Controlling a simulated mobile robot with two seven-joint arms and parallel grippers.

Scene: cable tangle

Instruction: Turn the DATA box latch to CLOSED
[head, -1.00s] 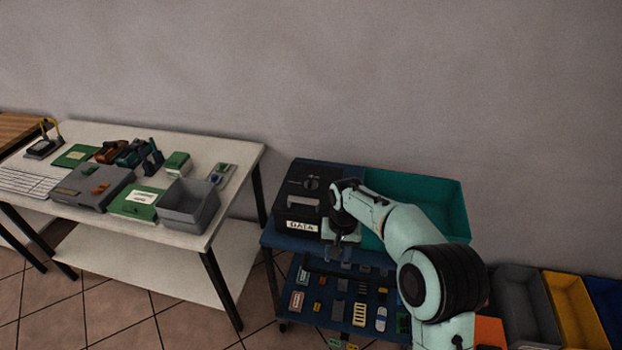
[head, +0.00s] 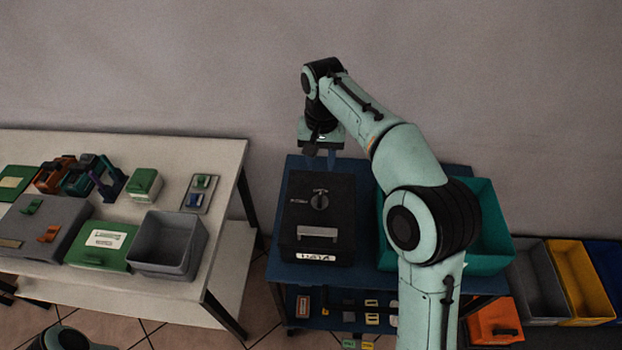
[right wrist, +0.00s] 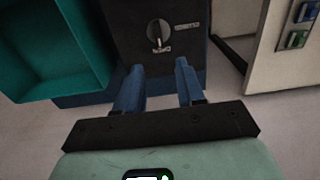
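The DATA box (head: 318,232) is a black box with a white DATA label on its front edge, on the blue cart. Its latch (head: 320,200) is a round knob with a raised bar on the lid, pointing to the OPEN mark at the back; the CLOSED mark is at its left. In the right wrist view the latch (right wrist: 158,33) is beyond my fingertips, with OPEN on the near side and CLOSED at right. My right gripper (right wrist: 160,75) is open and empty, its blue fingers apart. In the head view the right gripper (head: 321,160) hangs at the box's back edge, clear of the latch.
A teal bin (head: 485,225) stands right of the box, partly behind my right arm. A white table (head: 215,160) with a grey bin (head: 168,245) and several devices is at left. Grey and yellow bins (head: 580,285) are at far right. Small parts lie on the cart's lower shelf.

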